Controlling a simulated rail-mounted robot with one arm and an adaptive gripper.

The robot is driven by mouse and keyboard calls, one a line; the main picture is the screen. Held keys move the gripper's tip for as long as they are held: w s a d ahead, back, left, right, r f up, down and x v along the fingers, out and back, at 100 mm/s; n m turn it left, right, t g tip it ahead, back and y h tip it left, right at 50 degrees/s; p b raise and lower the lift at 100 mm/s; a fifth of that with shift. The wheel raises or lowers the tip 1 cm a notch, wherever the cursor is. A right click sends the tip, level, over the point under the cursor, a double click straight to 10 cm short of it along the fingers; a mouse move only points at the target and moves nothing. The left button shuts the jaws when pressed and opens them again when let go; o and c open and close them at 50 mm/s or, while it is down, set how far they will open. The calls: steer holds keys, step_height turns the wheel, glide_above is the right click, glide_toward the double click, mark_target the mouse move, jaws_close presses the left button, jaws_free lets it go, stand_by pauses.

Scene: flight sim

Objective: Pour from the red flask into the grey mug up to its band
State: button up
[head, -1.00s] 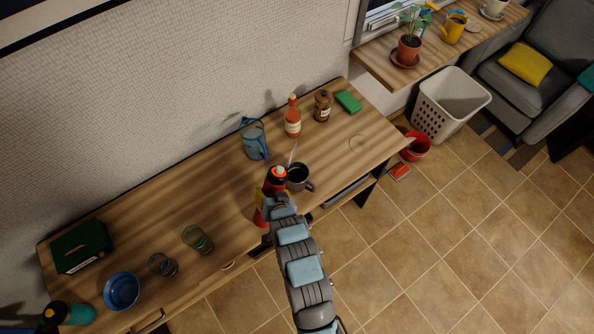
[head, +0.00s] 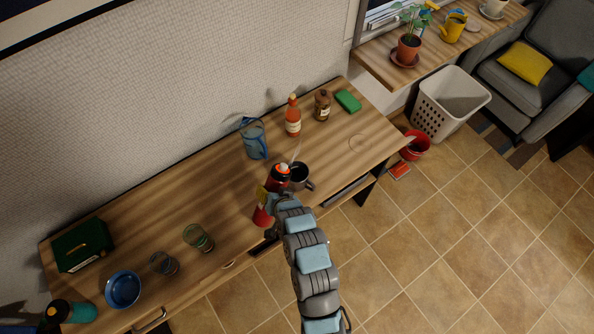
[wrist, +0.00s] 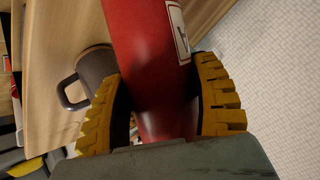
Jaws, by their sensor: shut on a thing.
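In the wrist view the mug (wrist: 95,68) is left of the flask. I cannot make out its band, its liquid level or any stream.
The wooden table (head: 210,200) carries a blue jug (head: 254,140), an orange bottle (head: 293,118), a brown jar (head: 322,105) and a green sponge (head: 348,101) behind the mug. Glasses (head: 198,238), a blue bowl (head: 123,289) and a green box (head: 82,246) stand left.

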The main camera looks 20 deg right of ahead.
steer(key=shift+w+d, duration=0.1)
steer(key=shift+d, duration=0.1)
steer(key=shift+w+d+f+m+g+y, duration=0.1)
steer(key=shift+f+m+g+y, duration=0.45)
steer(key=shift+y, duration=0.35)
stand_by(0.5)
steer(key=shift+f+m+g+y+p, duration=0.25)
steer(key=shift+f+g+y+p, duration=0.1)
steer(key=shift+f+y, duration=0.15)
stand_by(0.4)
steer(key=shift+f+m+g+y, duration=0.1)
steer(key=shift+m+g+y, duration=0.25)
steer(key=shift+y, duration=0.25)
stand_by(1.6)
steer(key=shift+r+m+g+y+p, duration=0.3)
steer(key=shift+r+y+p, duration=0.3)
steer(key=shift+r+p, duration=0.5)
stand_by(2.2)
